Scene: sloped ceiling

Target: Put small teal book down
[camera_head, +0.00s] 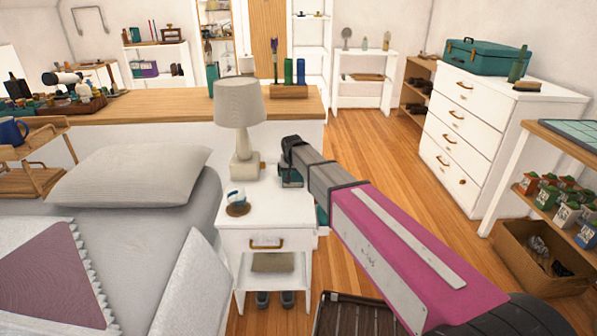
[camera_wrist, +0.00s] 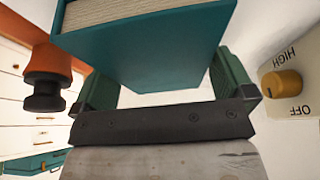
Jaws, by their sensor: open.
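The small teal book (camera_wrist: 150,48) shows large in the wrist view, its pale page edge at the top. It lies between the two fingers of my gripper (camera_wrist: 165,85), which is open around it. In the head view, my gripper (camera_head: 291,160) is at the right side of the white nightstand (camera_head: 265,240), beside the lamp (camera_head: 240,110). A small teal patch, probably the book (camera_head: 291,182), shows just under the gripper at the nightstand top. My arm hides part of that area, so how the book rests there is unclear.
A cup (camera_head: 236,197) on a round coaster stands at the nightstand's front left. The bed (camera_head: 130,210) adjoins on the left. A dial (camera_wrist: 282,84) is close at right in the wrist view; an orange and black knob-like thing (camera_wrist: 45,75) is at left.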

